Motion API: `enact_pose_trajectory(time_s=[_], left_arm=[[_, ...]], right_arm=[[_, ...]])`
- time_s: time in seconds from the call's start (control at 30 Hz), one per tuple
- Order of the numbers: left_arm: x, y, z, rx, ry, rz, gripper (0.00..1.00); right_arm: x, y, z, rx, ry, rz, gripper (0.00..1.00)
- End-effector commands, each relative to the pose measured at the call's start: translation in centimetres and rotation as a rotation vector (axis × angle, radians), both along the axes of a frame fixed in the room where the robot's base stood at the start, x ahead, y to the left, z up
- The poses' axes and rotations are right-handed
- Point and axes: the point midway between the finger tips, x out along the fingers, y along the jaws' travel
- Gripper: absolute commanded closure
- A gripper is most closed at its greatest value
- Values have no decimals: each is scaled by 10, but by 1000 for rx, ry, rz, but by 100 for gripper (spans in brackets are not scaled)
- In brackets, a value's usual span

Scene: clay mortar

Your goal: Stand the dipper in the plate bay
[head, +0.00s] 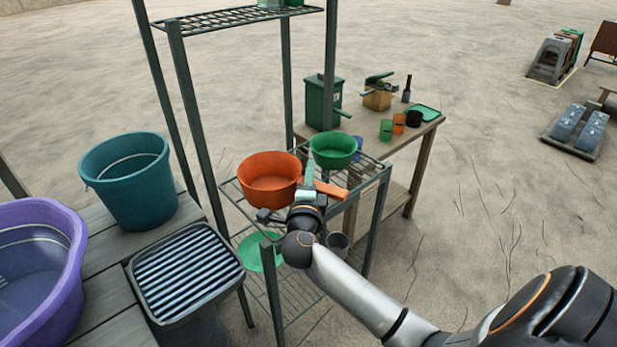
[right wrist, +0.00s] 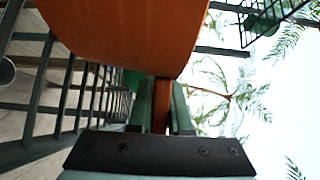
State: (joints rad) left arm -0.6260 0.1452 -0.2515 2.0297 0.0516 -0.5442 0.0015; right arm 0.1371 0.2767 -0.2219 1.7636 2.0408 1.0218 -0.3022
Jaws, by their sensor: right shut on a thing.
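The orange dipper (head: 269,183) has a round bowl and a flat handle (head: 331,189) pointing right. My right gripper (head: 308,180) is shut on this handle, just right of the bowl. In the right wrist view the orange bowl (right wrist: 125,30) fills the upper left, and the handle (right wrist: 161,105) runs between my two teal fingers (right wrist: 161,115). The dipper is at the height of the rack's wire shelf (head: 228,190); I cannot tell whether it rests there. I cannot make out which part of the rack is the plate bay. My left gripper is out of view.
A green bowl (head: 333,148) is behind the orange dipper. Tall rack posts (head: 190,120) stand close to the left. A teal bucket (head: 130,185) and purple tub (head: 35,265) stand further left.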

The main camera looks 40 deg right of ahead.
Motion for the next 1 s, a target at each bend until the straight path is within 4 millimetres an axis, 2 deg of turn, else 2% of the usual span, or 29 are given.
enact_pose_trajectory(time_s=[0.17,0.2,0.47,0.77,0.87,1.0], left_arm=[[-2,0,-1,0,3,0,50],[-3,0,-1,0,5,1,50],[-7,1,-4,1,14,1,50],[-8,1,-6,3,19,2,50],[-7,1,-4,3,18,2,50],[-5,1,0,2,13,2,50]], right_arm=[[0,0,-3,1,-1,0,100],[0,0,-3,1,0,0,81],[0,0,-3,0,0,0,53],[0,0,2,-1,-2,0,53],[-8,9,0,3,1,3,53],[-29,27,0,5,2,3,53]])
